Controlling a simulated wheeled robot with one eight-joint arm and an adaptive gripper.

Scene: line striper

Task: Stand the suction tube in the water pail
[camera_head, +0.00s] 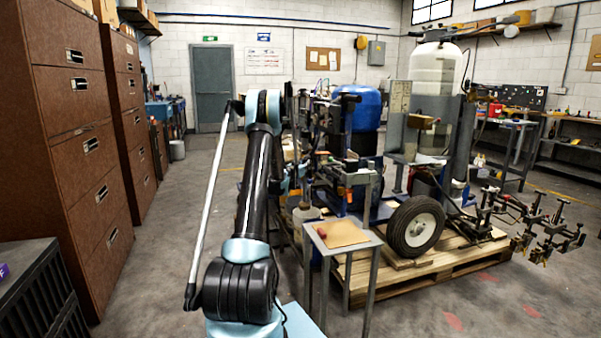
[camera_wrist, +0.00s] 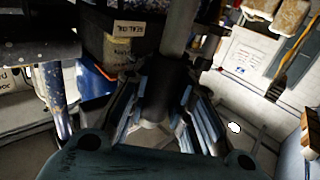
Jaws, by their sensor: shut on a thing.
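My gripper (camera_wrist: 165,105) shows in the wrist view with its fingers closed around a grey tube (camera_wrist: 179,28), which I take to be the suction tube. In the head view my arm hides most of the gripper, and I cannot make out the tube there. A pale vessel (camera_head: 304,214) stands on the floor just right of my arm; it may be the water pail, but it is partly hidden. I cannot tell whether the tube touches it.
A small metal stand (camera_head: 343,236) with a tan top is close on the right. Behind it the striper machine with a rubber wheel (camera_head: 415,226) sits on a wooden pallet (camera_head: 440,266). Brown drawer cabinets (camera_head: 75,130) line the left. The floor between is clear.

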